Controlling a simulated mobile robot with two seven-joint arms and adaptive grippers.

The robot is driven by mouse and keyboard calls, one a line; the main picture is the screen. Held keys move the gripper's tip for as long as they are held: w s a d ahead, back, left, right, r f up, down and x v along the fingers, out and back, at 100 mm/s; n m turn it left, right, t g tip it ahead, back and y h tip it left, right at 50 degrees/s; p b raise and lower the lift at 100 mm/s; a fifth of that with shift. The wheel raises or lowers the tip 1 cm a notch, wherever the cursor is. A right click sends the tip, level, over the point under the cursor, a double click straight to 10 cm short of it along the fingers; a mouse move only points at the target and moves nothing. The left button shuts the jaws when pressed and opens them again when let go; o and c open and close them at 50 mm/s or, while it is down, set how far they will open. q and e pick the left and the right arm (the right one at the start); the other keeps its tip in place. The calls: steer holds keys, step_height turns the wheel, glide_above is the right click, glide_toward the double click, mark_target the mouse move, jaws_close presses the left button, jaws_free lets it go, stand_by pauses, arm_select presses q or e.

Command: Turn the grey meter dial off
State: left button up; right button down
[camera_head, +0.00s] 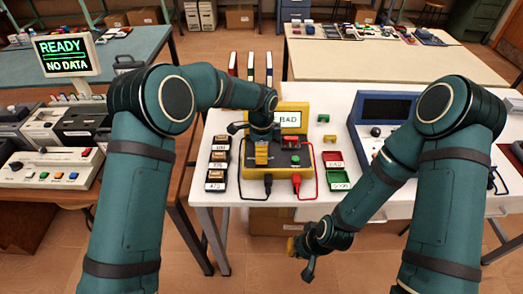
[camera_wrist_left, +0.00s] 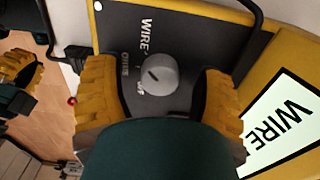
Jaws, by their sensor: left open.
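The grey meter dial (camera_wrist_left: 157,73) is a round knob on the dark face (camera_wrist_left: 118,25) of the yellow meter (camera_head: 288,109). WIRE, OHMS and OFF are printed around it; I cannot tell exactly which its small dark mark points to. My left gripper (camera_head: 262,153) is over the meter and hides the dial in the head view. In the left wrist view its yellow fingers are open on both sides of the dial, with visible gaps. The meter screen (camera_wrist_left: 285,125) reads WIRE in that view. My right gripper (camera_head: 293,246) hangs low in front of the table; its fingers are unclear.
Black and red leads (camera_head: 307,182) run from the meter. Labelled boxes (camera_head: 217,162) stand left of it; red (camera_head: 333,160) and green (camera_head: 338,180) trays lie right. A blue instrument (camera_head: 385,108) stands farther right. Three binders (camera_head: 250,66) stand behind.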

arm_select(q)
jaws_close()
steer(key=shift+n, duration=0.3)
steer(key=n, duration=0.3)
steer(key=shift+n+p, duration=0.35)
steer(key=shift+n, duration=0.05)
steer(key=n, duration=0.4)
steer(key=n+p, duration=0.1)
steer(key=n, duration=0.4)
steer(key=shift+f+n, duration=0.1)
steer(key=shift+n, duration=2.1)
steer(key=shift+s, duration=0.1)
